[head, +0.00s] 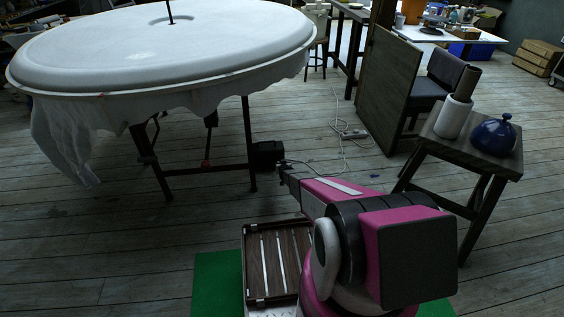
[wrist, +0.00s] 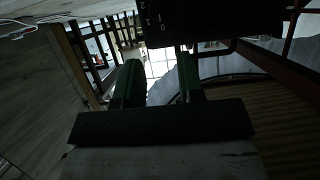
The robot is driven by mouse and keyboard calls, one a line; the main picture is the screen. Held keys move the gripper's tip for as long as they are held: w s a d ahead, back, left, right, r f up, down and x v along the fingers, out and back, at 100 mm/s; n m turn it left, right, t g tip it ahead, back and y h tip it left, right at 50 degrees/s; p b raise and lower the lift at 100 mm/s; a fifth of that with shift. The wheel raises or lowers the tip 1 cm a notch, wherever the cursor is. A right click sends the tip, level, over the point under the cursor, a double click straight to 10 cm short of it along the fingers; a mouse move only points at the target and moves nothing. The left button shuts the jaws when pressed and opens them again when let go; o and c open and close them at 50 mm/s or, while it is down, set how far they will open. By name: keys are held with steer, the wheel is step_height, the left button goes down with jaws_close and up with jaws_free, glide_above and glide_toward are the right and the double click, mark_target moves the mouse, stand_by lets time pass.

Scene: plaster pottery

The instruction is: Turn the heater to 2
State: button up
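The heater (head: 268,155) is a small black box on the floor by the legs of the big round table. In the wrist view the heater (wrist: 225,22) is a dark block across the top, with small pale marks, including what looks like a 0, near its left edge. A small part sticks out at its lower edge, too dark to make out as a knob. My gripper (wrist: 158,75) is open with nothing between its two green fingers. Its right finger appears just below the heater's edge; I cannot tell whether they touch. In the head view my gripper (head: 284,170) is just in front of the heater.
The round white table (head: 170,45) with draped cloth stands over the heater's left side. A power strip (head: 350,134) with white cable lies behind it. A slatted wooden crate (head: 255,285) is near my base. A stool (head: 462,145) holds a blue pot (head: 494,138).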

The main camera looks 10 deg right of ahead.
mark_target(280, 158)
steer(key=x, duration=1)
steer(key=shift+w+f, duration=0.1)
steer(key=shift+w, duration=0.15)
jaws_close()
